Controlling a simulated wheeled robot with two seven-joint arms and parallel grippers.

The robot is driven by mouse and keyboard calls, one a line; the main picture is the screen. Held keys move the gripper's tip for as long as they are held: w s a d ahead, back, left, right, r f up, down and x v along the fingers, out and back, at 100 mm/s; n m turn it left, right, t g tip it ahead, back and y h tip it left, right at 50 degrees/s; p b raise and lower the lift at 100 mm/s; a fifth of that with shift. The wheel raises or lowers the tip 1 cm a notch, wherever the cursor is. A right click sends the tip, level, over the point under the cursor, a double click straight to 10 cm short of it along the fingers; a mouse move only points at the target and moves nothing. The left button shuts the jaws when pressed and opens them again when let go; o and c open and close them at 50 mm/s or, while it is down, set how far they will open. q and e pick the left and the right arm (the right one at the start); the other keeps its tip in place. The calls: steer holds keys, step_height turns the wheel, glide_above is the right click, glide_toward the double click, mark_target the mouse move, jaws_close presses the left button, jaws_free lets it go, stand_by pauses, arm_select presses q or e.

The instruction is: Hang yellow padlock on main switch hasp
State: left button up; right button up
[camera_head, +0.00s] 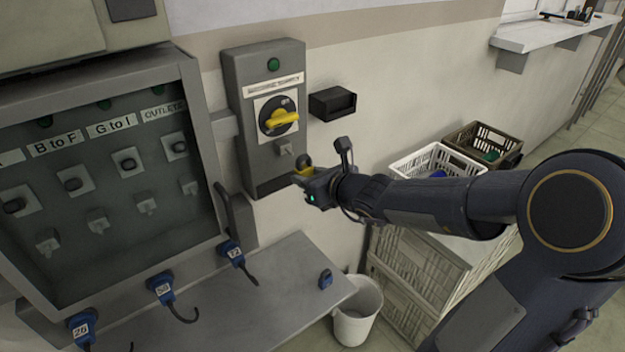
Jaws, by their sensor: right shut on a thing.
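My right gripper (306,174) comes in from the right and is shut on the yellow padlock (302,171), of which only a small part shows. It holds the padlock just right of and a little below the hasp (284,147), a small grey piece under the switch. The main switch box (240,75) is grey, with a green lamp on top and a yellow rotary handle (284,117) on a black dial. The padlock's shackle is too small to make out, and I cannot tell whether it touches the hasp. My left gripper is out of view.
A black box (332,103) sticks out from the wall right of the switch. A glass-fronted panel (96,170) stands at the left. A grey shelf (265,295) holds a blue item (325,279). Below are a white bin (357,318) and stacked crates (425,262).

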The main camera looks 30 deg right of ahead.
steer(key=shift+w+a+b, duration=0.15)
steer(key=shift+w+b, duration=0.65)
steer(key=shift+w, duration=0.95)
steer(key=shift+w, duration=0.35)
steer(key=shift+w+a+b, duration=0.1)
steer(key=shift+w+b, duration=0.3)
steer(key=shift+w, duration=0.45)
steer(key=shift+f+b, duration=0.55)
steer(key=shift+b, duration=0.05)
stand_by(0.4)
steer(key=o, duration=1.2)
steer(key=shift+c, duration=0.2)
steer(key=shift+r, duration=0.1)
